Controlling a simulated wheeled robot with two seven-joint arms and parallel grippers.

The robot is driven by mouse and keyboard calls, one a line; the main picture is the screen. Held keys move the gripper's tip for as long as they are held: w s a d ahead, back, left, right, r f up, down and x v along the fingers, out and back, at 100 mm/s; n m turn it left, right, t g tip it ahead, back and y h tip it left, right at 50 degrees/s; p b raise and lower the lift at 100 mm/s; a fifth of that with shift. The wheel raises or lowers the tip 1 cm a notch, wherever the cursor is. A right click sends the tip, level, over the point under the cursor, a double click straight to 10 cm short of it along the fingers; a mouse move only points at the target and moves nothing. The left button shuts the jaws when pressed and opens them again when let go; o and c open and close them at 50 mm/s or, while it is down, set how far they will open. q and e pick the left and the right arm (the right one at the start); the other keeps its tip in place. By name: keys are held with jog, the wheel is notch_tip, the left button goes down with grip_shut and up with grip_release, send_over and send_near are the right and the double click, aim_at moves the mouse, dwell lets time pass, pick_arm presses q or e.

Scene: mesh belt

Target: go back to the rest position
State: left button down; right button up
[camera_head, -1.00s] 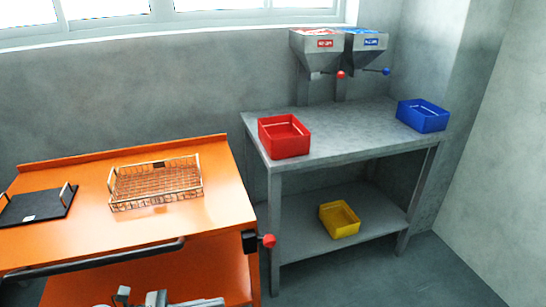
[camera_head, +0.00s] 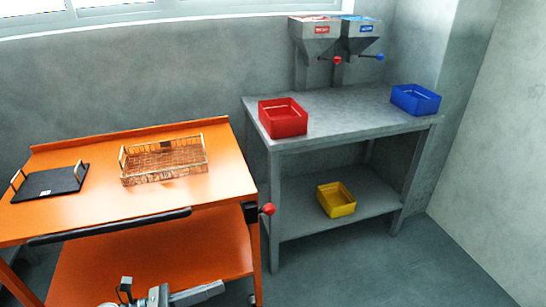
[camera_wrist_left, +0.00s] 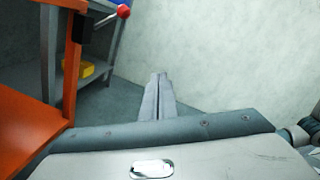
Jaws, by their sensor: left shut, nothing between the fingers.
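My left gripper (camera_head: 196,293) shows at the bottom of the head view, low in front of the orange cart (camera_head: 110,222). In the left wrist view its two fingers (camera_wrist_left: 158,85) are together, with nothing between them, over the grey floor. It touches no object that I can see. My right gripper is in neither view.
The cart holds a wire basket (camera_head: 164,161) and a black tray (camera_head: 48,184); a red knob (camera_head: 268,209) sticks out at its right corner. A grey table (camera_head: 345,117) carries a red bin (camera_head: 283,118) and a blue bin (camera_head: 415,99). A yellow bin (camera_head: 336,200) sits on its lower shelf. Floor at right is clear.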

pick_arm(q)
jog(key=w+a+f+n+t+y+p, duration=0.1)
jog(key=w+a+f+n+t+y, duration=0.15)
jog(key=f+n, duration=0.4)
jog(key=w+a+f+n+t+y, duration=0.2)
jog(key=w+f+n+t+y, duration=0.15)
jog(key=n, duration=0.65)
jog(key=s+a+f+n+y, duration=0.2)
jog(key=s+f+n+y, duration=0.1)
jog(key=f+n, duration=0.35)
jog(key=s+a+f+n+y, duration=0.2)
jog(key=f+n+y, duration=0.25)
jog(key=f, duration=0.35)
jog(key=s+d+f+n+g+y+p, duration=0.1)
jog(key=s+d+f+n+g, duration=0.3)
jog(key=s+f+n+g, duration=0.4)
jog(key=s+f+n+p, duration=0.1)
jog(key=s+f+n, duration=0.4)
jog(key=s+f, duration=0.6)
jog(key=shift+s+d+f+y, duration=0.15)
jog(key=shift+s+f+y, duration=0.2)
jog(key=shift+s, duration=1.7)
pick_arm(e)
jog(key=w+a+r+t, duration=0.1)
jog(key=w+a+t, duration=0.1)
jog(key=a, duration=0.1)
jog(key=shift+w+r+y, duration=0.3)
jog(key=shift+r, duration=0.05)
